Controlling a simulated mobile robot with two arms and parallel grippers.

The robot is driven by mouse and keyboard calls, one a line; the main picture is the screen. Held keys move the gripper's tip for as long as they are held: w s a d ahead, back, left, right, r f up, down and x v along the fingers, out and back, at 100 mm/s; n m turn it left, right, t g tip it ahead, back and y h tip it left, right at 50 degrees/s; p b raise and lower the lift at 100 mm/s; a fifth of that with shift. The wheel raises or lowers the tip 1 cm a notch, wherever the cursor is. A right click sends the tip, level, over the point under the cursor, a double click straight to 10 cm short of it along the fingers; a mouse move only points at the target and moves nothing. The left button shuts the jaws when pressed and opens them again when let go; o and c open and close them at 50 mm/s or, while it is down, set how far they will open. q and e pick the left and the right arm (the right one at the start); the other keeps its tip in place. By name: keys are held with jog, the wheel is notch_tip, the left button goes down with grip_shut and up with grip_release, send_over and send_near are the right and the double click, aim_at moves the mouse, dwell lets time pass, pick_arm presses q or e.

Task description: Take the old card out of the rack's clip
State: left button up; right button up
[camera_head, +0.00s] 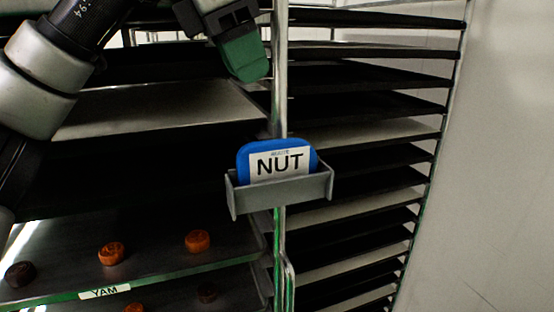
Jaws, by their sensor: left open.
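A blue card (243,155) with a white label reading "NUT" stands upright in a grey clip (282,196) on the rack's front post. The clip's front wall hides the card's lower edge. My left gripper (246,66) is above the card at the top of the view, apart from it. It is open, with a green fingertip pointing down, and nothing shows in it. My right gripper is not in view.
The rack (281,100) holds many dark trays on both sides of the post. A lower left tray (180,276) with a "YAM" label carries several round brown-orange pieces. A pale wall (500,160) stands at the right. The space in front of the clip looks clear.

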aim_at(277, 140)
pick_arm(q)
jog(key=f, duration=0.1)
jog(key=d+f, duration=0.1)
jog(key=f, duration=0.1)
jog(key=shift+s+d+f, duration=0.25)
jog(key=shift+s, duration=0.1)
jog(key=shift+d+f, duration=0.15)
jog(key=shift+f, duration=0.2)
jog(key=shift+w+d+f+p, duration=0.1)
jog(key=shift+w+f+p, duration=0.1)
jog(key=shift+p, duration=0.1)
jog(key=x, duration=0.1)
jog(key=p+x, duration=0.2)
jog(key=x, duration=0.1)
jog(key=shift+s, duration=0.4)
jog(key=shift+d+f, duration=0.15)
jog(key=shift+f, duration=0.45)
jog(key=shift+w, duration=0.1)
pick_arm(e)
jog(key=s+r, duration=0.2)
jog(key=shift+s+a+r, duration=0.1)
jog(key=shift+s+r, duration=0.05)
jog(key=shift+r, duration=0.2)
pick_arm(q)
jog(key=shift+c, duration=0.7)
grip_shut()
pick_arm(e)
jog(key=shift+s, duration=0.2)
